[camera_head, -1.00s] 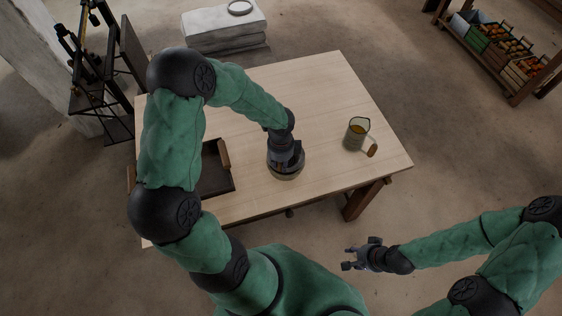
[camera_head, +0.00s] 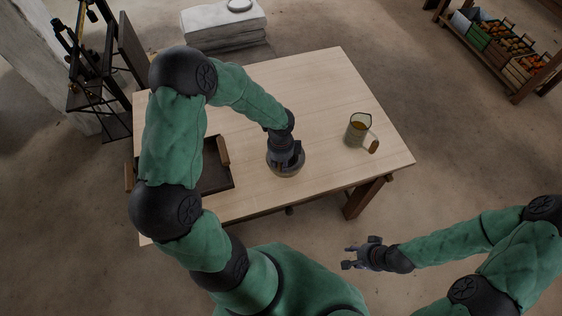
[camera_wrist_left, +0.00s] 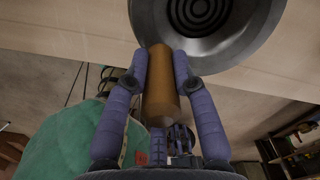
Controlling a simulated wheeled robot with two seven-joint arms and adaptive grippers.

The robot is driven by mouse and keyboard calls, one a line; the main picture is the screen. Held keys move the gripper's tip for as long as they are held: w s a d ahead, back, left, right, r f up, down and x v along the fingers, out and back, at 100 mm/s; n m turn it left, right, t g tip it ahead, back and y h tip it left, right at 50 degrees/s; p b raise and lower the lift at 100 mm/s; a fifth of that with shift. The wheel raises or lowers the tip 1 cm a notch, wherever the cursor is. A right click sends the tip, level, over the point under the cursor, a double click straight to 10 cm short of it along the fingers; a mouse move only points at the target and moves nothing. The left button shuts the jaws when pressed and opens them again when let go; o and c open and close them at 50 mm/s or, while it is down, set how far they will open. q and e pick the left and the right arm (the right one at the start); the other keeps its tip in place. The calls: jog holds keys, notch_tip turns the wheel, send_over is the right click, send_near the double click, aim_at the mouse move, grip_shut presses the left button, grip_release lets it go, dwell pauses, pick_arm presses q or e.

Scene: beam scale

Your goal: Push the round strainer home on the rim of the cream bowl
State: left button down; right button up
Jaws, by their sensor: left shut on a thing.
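The round strainer (camera_wrist_left: 205,58) is a grey metal disc with concentric rings and a brown cylindrical handle (camera_wrist_left: 159,100). My left gripper (camera_wrist_left: 160,57) is shut on this handle, one finger on each side, close to the strainer's edge. My right gripper (camera_head: 347,258) is open and empty, off the table in front.
A jug (camera_head: 358,128) with amber contents and a wooden handle stands to the right on the wooden table (camera_head: 325,85). A dark tray (camera_head: 214,183) with wooden handles lies at the left, partly behind my left arm. The table's back middle is clear.

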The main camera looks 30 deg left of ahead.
pick_arm(q)
jog(key=shift+f, duration=0.4)
jog(key=c, duration=0.9)
grip_release()
jog(key=shift+c, duration=0.2)
jog(key=shift+r, duration=0.1)
notch_tip(320, 180, up, 12)
jog(key=shift+f, duration=0.1)
